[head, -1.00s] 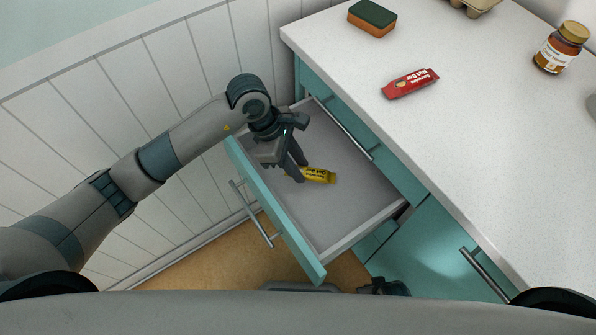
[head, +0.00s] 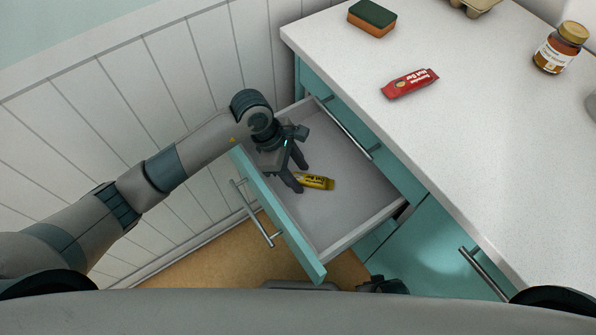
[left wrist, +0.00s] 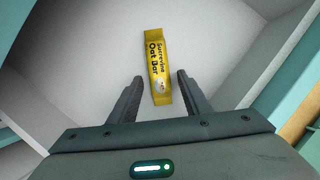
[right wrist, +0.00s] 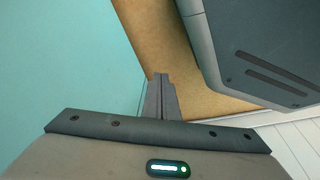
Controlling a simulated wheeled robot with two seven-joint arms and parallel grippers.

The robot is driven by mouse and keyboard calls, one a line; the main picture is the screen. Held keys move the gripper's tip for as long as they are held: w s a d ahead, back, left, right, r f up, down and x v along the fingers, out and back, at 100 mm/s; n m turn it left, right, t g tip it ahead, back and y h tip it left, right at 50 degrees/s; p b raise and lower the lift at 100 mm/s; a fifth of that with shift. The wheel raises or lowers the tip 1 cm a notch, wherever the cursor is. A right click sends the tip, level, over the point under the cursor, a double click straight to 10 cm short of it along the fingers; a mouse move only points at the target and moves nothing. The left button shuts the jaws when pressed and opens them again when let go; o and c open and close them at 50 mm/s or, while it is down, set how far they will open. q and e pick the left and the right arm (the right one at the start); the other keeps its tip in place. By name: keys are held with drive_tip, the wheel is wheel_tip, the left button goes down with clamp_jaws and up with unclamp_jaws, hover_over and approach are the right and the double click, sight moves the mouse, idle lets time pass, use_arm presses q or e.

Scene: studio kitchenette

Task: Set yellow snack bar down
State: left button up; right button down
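The yellow snack bar (head: 317,182) lies flat on the floor of the open drawer (head: 345,215). In the left wrist view the bar (left wrist: 157,62), labelled Oat Bar, lies between and beyond the two fingertips, with a gap on each side. My left gripper (head: 298,178) is over the drawer, open and empty, at the left end of the bar. It also shows in the left wrist view (left wrist: 158,85). My right gripper (right wrist: 161,80) is shut with its fingers together and nothing visible in it, low beside a teal cabinet front.
The teal drawer front (head: 275,215) with its bar handle is pulled out from the counter (head: 440,130). On the counter are a red snack bar (head: 410,83), a sponge (head: 372,18), a jar (head: 561,48) and part of an egg carton (head: 473,7). The drawer's right half is clear.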

use_arm(q)
drive_tip(key=v, duration=1.2)
drive_tip(key=shift+b, duration=0.35)
use_arm(e)
drive_tip(key=shift+s+r, duration=0.15)
drive_tip(key=shift+r, duration=0.25)
use_arm(q)
drive_tip(key=shift+d+r, duration=0.1)
drive_tip(key=shift+r, duration=0.05)
idle(0.7)
